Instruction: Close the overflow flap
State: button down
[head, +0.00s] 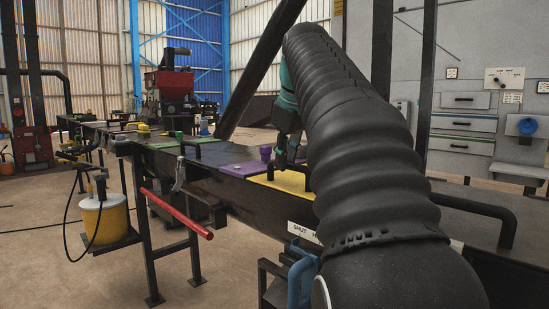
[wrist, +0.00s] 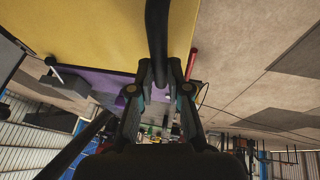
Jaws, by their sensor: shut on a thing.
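A yellow panel (head: 290,181) lies in the top of the long dark trough (head: 222,183), partly hidden by my arm. It fills the upper left of the wrist view (wrist: 75,30). A black bar handle (wrist: 157,35) crosses in front of it there. My gripper (wrist: 160,72) is shut on this bar, one finger on each side. In the head view my gripper (head: 289,158) is at the yellow panel, partly hidden behind my arm. No readable label shows which panel is the overflow flap. A white label (head: 303,231) on the trough side reads "SHUT H", the rest hidden.
A purple panel (head: 240,168) and green panels (head: 175,144) with black handles lie farther along the trough. A red lever (head: 178,213) juts from its left side. A dark slanted post (head: 259,70) rises behind.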

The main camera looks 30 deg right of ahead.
jog(key=shift+f, duration=0.25)
jog(key=c, duration=1.1)
grip_release()
jog(key=shift+f, duration=0.1)
jog(key=shift+c, duration=0.2)
jog(key=v, duration=0.7)
jog(key=shift+r, duration=0.35)
jog(key=shift+a, duration=0.1)
